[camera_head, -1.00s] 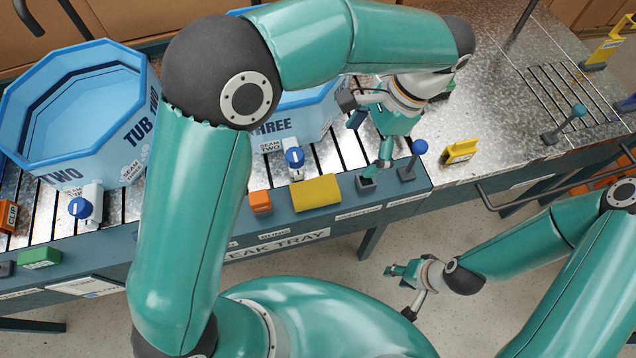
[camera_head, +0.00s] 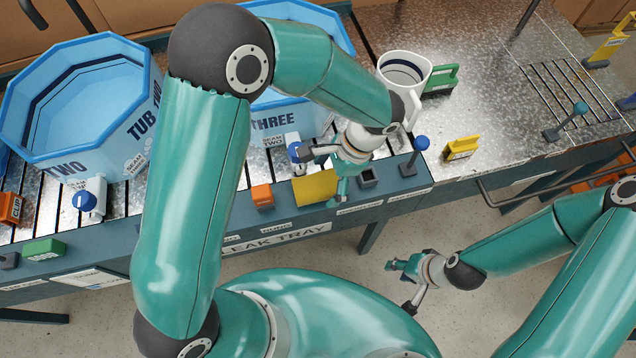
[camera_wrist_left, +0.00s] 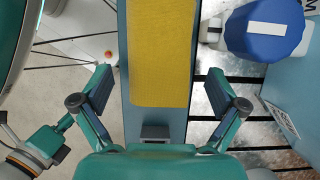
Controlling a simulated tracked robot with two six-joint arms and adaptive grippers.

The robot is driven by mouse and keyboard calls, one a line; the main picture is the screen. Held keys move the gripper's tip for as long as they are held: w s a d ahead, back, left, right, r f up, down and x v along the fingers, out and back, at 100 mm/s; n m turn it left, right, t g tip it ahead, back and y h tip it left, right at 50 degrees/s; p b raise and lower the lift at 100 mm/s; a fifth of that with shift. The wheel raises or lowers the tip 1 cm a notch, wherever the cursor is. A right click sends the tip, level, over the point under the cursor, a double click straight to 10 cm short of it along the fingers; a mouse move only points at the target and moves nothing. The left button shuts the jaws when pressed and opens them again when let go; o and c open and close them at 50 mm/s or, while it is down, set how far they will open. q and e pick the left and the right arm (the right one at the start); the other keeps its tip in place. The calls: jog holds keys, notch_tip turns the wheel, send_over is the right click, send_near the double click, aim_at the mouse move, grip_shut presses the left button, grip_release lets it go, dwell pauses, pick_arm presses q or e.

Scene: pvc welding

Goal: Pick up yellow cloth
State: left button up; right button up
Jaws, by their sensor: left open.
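The yellow cloth (camera_head: 315,188) lies flat on the front edge of the blue-grey bench, between an orange block and a small dark square socket. In the left wrist view the cloth (camera_wrist_left: 158,50) is a long yellow strip ahead of the fingers. My left gripper (camera_head: 325,173) is open and empty, just above the right end of the cloth. Its fingers (camera_wrist_left: 165,98) stand apart on either side of the cloth's line in the wrist view. The fingers do not visibly touch the cloth. My right gripper (camera_head: 401,284) is open and empty over the floor, in front of the bench.
An orange block (camera_head: 262,196) stands left of the cloth. The dark socket (camera_head: 368,176) and a blue-knobbed lever (camera_head: 415,158) are to the right. A white mug (camera_head: 402,75) stands farther back.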

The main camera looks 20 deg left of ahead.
aim_at(326, 181)
pick_arm(q)
jog(key=shift+a+f, duration=0.1)
jog(key=shift+f, duration=0.25)
jog(key=c, duration=1.2)
jog(key=shift+r, duration=0.1)
jog(key=shift+c, duration=0.2)
notch_tip(326, 181, up, 20)
jog(key=o, duration=0.4)
jog(key=shift+c, duration=1.3)
